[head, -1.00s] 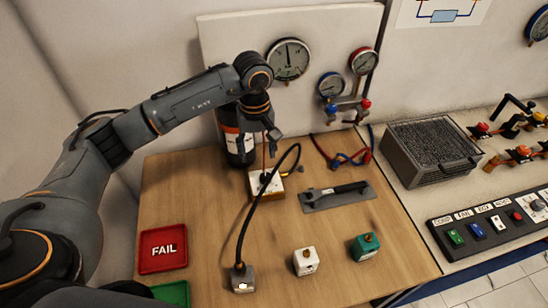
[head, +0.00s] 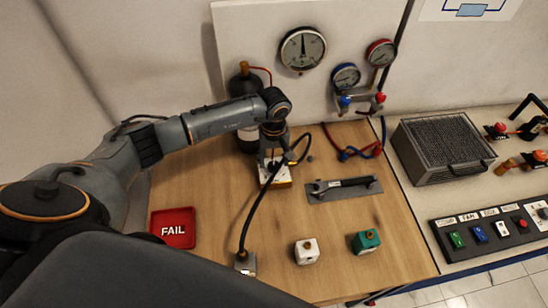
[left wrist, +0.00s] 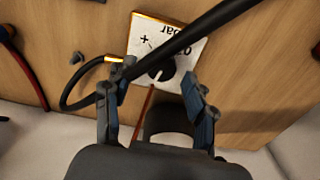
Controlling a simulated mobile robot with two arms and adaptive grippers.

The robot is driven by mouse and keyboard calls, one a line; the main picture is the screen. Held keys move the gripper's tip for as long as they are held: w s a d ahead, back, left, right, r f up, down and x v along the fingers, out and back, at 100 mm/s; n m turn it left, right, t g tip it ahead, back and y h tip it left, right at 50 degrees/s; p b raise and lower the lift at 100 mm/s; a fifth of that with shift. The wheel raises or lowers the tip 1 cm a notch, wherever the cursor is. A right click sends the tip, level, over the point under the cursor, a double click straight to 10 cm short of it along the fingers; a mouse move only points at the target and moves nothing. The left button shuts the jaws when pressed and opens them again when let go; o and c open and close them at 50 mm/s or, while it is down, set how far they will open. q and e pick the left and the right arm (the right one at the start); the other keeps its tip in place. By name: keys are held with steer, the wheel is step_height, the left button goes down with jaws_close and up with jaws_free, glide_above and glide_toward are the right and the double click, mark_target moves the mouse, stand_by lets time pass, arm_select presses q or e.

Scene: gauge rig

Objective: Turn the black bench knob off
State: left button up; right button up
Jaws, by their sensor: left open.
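The black bench knob (left wrist: 158,68) sits on a white, orange-edged box with "bar" printing (left wrist: 150,42), partly hidden by a black hose. In the head view the box (head: 283,177) stands on the wooden bench, and the gripper hides the knob. My left gripper (head: 275,158) is open, directly over the box. In the left wrist view its fingers (left wrist: 157,97) are spread, with the knob beyond and between them. The black hose (head: 258,208) arches from a grey block across the box, close to the fingers; I cannot tell whether they touch. My right gripper is not in view.
A dark bottle (head: 245,85) stands behind my arm. A dark tool on a grey plate (head: 343,191) lies to the right. White (head: 307,252) and teal (head: 366,241) blocks are in front. A red FAIL tray (head: 173,228) is at left.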

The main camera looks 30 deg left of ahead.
arm_select(q)
steer(key=shift+f, duration=0.35)
steer(key=shift+s+f, duration=0.1)
steer(key=shift+f, duration=0.25)
steer(key=shift+c, duration=1.1)
steer(key=c, duration=0.9)
steer(key=shift+c, duration=0.2)
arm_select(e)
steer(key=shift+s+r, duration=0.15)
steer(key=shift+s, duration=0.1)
